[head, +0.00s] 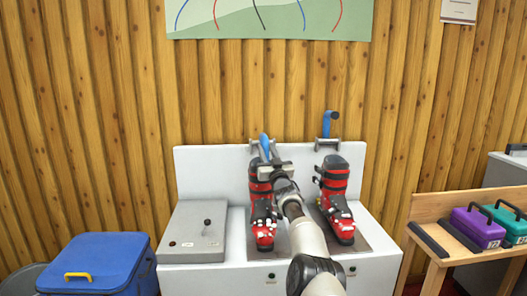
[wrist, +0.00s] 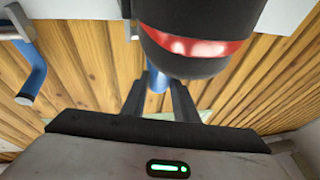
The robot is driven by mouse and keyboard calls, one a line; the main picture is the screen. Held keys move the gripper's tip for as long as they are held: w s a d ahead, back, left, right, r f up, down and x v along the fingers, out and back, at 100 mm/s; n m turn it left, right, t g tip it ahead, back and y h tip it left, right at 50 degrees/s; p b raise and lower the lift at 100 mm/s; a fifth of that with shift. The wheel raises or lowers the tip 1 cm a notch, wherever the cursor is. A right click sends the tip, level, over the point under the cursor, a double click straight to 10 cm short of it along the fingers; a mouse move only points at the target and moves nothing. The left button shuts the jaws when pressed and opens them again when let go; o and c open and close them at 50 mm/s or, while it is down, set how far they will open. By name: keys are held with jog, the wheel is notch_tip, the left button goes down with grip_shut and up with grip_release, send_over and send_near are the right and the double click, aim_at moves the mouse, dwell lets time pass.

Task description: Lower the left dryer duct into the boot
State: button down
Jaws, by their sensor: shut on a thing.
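The left dryer duct (head: 264,143) is blue and stands above the left boot at the back panel; my gripper (head: 268,168) covers its lower part. In the wrist view the blue duct (wrist: 157,80) shows between my two dark fingers (wrist: 158,92), which are shut on it. The left ski boot (head: 263,222), red and black, stands upright below and partly behind my arm. Its dark cuff with a red band (wrist: 195,47) fills the top of the wrist view, close to the fingers. Whether the duct's end is inside the cuff is hidden.
The right boot (head: 335,197) stands beside it, under the raised blue right duct (head: 330,121). A grey control box (head: 195,232) sits left on the white bench (head: 220,280). A blue bin (head: 95,262) stands left; a wooden table (head: 440,203) with cases stands right.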

jog(key=shift+d+f, duration=0.2)
jog(key=shift+f, duration=0.05)
jog(key=c, duration=1.4)
grip_release()
jog(key=shift+r, duration=0.1)
jog(key=shift+s+a+r, duration=0.1)
jog(key=shift+r+p, duration=0.1)
jog(key=shift+p, duration=0.2)
